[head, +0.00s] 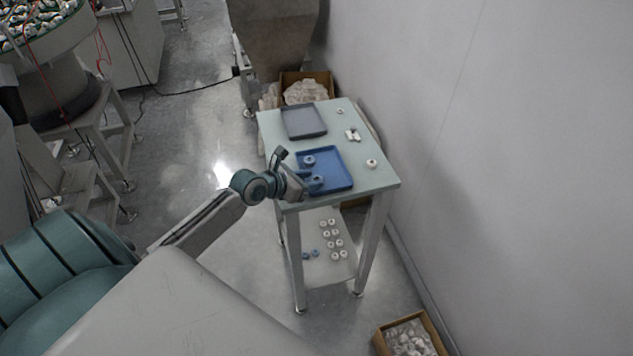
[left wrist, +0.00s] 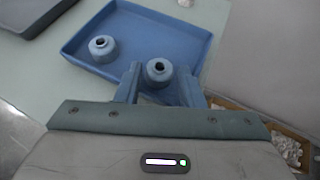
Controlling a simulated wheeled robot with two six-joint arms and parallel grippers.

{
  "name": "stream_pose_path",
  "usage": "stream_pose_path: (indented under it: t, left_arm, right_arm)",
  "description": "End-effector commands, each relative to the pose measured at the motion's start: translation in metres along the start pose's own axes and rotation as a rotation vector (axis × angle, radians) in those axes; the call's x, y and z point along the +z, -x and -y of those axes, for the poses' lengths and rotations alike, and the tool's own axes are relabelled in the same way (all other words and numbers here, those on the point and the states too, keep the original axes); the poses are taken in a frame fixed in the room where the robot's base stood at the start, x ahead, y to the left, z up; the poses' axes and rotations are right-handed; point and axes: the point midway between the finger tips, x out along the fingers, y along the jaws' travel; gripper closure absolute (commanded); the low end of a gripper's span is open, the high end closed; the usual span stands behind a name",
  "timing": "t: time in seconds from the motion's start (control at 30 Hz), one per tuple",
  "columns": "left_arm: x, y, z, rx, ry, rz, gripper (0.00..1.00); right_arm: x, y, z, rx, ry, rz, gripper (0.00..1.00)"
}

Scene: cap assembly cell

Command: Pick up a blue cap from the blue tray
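The blue tray (head: 340,182) lies on the near part of the table. One blue cap (head: 309,160) sits in it, and it also shows in the left wrist view (left wrist: 103,49). A second blue cap (left wrist: 158,70) sits near the tray's edge (left wrist: 207,45), between the fingertips of my left gripper (left wrist: 160,85). Narrow gaps show between this cap and the fingers, so the gripper looks open around it. In the head view my left gripper (head: 312,182) is low over the tray's near left side. My right gripper is not in view.
A grey tray (head: 304,121) lies behind the blue one on the pale table (head: 375,178). Small white parts (head: 352,134) lie to its right. White and blue caps are on the lower shelf (head: 325,270). A wall (head: 480,150) stands close on the right.

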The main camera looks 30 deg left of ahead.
Motion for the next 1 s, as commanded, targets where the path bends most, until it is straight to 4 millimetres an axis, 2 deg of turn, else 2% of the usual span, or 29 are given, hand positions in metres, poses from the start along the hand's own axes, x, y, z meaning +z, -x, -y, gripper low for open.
stream_pose_path:
  t: [0.1, 0.23, 0.43, 0.47, 0.53, 1.0]
  left_arm:
    - [0.0, -0.016, -0.001, 0.001, 0.003, 0.001, 0.65]
    - [0.0, -0.023, 0.0, 0.0, 0.0, 0.0, 0.65]
    - [0.0, -0.023, 0.0, 0.0, -0.001, -0.001, 0.65]
    - [0.0, -0.023, 0.0, 0.0, -0.001, -0.001, 0.67]
    - [0.0, -0.023, 0.0, 0.0, -0.001, -0.001, 0.8]
    - [0.0, -0.023, 0.0, 0.0, -0.001, -0.001, 0.82]
  right_arm:
    - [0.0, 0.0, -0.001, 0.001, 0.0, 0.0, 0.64]
    - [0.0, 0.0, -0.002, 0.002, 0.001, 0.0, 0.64]
    - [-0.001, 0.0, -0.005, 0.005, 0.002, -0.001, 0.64]
    - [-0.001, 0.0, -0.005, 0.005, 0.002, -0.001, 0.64]
    - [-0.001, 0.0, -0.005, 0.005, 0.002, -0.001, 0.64]
    - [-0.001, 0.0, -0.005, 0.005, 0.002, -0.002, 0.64]
